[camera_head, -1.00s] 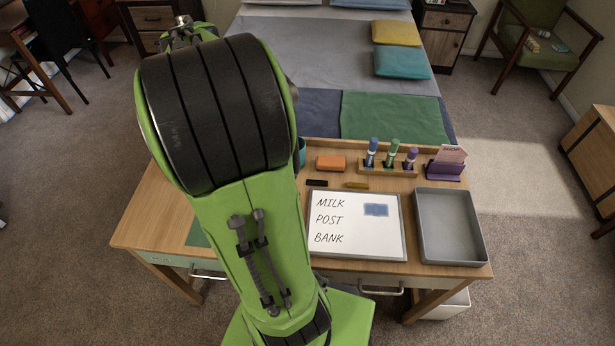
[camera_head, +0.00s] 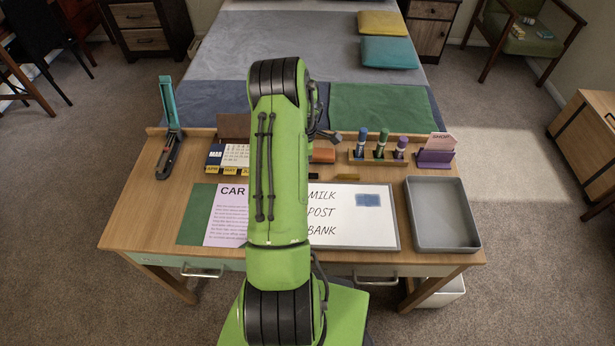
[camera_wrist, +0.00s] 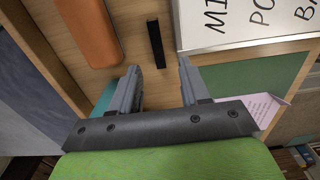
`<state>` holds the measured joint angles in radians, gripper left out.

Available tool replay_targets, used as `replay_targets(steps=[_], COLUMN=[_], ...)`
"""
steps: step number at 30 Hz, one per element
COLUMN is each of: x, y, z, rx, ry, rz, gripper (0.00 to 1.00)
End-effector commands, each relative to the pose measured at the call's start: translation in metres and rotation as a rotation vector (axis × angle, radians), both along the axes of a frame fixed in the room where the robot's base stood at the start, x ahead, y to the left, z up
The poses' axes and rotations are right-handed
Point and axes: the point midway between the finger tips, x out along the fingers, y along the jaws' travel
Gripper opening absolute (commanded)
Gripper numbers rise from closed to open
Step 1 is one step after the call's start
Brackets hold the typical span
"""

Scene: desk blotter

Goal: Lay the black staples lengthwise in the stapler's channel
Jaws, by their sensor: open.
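The black staples (camera_wrist: 156,44) show in the wrist view as a short dark strip lying on the wooden desk, just beyond my fingertips. My gripper (camera_wrist: 160,78) is open and empty, its two grey fingers apart, with the strip roughly in line with the gap between them. The stapler (camera_head: 172,145) stands at the desk's far left in the head view. Its teal top arm is swung up and its dark base runs lengthwise on the desk.
The orange block (camera_wrist: 88,32) lies left of the staples and the whiteboard (camera_wrist: 240,22) right of them in the wrist view. A pen stand (camera_head: 385,158), grey tray (camera_head: 475,240), calendar (camera_head: 232,157) and printed sheet (camera_head: 222,222) are also on the desk (camera_head: 145,215).

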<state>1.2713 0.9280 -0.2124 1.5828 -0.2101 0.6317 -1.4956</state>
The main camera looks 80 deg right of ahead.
Motion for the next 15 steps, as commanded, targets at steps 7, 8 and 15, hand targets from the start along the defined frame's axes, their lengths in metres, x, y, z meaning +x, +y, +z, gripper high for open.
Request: replay_targets(steps=[7, 8, 15], x=[0.001, 0.001, 0.001], y=[-0.001, -0.001, -0.002], z=[-0.044, -0.048, -0.053], rx=[0.003, 0.002, -0.001], ry=[0.001, -0.001, -0.001], rz=[-0.001, 0.000, 0.000], gripper=[0.46, 0.46, 0.46])
